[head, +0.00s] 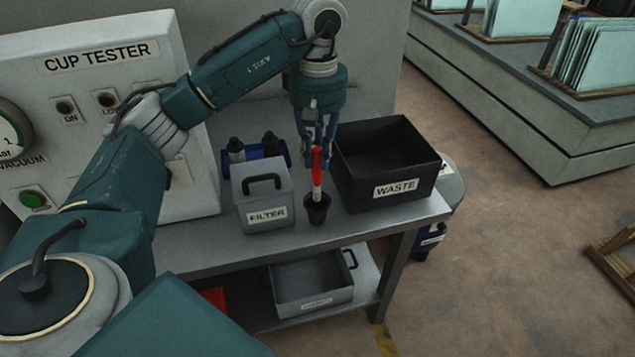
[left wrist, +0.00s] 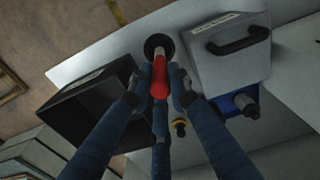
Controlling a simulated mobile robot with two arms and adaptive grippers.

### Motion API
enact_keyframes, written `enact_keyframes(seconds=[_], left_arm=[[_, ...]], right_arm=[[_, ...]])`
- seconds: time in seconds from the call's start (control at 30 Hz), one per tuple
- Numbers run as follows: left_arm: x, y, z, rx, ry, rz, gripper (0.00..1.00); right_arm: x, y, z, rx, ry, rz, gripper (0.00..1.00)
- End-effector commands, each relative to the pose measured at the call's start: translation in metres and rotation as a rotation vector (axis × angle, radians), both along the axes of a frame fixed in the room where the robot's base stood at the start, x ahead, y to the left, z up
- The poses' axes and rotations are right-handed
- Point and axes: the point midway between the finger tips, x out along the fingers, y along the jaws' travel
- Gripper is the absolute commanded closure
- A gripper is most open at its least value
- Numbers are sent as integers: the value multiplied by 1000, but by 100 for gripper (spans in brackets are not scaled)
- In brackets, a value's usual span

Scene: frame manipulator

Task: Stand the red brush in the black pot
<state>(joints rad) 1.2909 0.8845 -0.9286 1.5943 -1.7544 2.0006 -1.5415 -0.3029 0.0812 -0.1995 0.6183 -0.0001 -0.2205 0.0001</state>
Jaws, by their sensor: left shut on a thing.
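The red brush (head: 317,160) is upright in my left gripper (head: 318,150), with its pale lower part pointing down. The small black pot (head: 317,210) stands on the bench between the filter box and the waste bin. In the head view the brush's lower end meets the pot's mouth; how deep it reaches is hidden. In the left wrist view the fingers (left wrist: 158,92) close around the red handle (left wrist: 160,84), and the brush's far end overlaps the pot's dark opening (left wrist: 158,44). My right gripper is not in view.
The grey filter box (head: 263,195) stands close left of the pot, and the black waste bin (head: 388,162) close right. A blue holder with dark bottles (head: 269,145) is behind the filter box. The cup tester panel (head: 120,90) is at the left. A grey tray (head: 312,283) is on the lower shelf.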

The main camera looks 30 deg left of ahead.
Motion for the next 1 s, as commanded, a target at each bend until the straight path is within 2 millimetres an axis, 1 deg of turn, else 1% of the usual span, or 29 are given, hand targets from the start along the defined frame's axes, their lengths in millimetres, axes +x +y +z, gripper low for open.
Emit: enact_keyframes(seconds=[0.03,0.07,0.13,0.37,0.57,0.63,0.83,0.93,0.97,1.0], left_arm=[[-1,0,-12,-1,4,-1,100],[-1,0,-16,-1,4,-1,100],[0,0,-23,1,2,0,100],[-1,0,-40,1,2,0,100],[-1,0,-67,1,2,0,100],[0,0,-70,0,-1,-1,100],[0,0,-70,1,-2,-1,100],[0,0,-74,0,-1,-1,100],[0,0,-73,0,-1,-1,78],[0,0,-72,0,-1,-1,70]], right_arm=[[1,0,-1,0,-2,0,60],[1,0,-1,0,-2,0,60],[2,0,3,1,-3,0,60],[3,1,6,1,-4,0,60],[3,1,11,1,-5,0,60],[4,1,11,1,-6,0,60],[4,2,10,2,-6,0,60],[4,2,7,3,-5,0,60],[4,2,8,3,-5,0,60],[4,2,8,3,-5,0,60]])
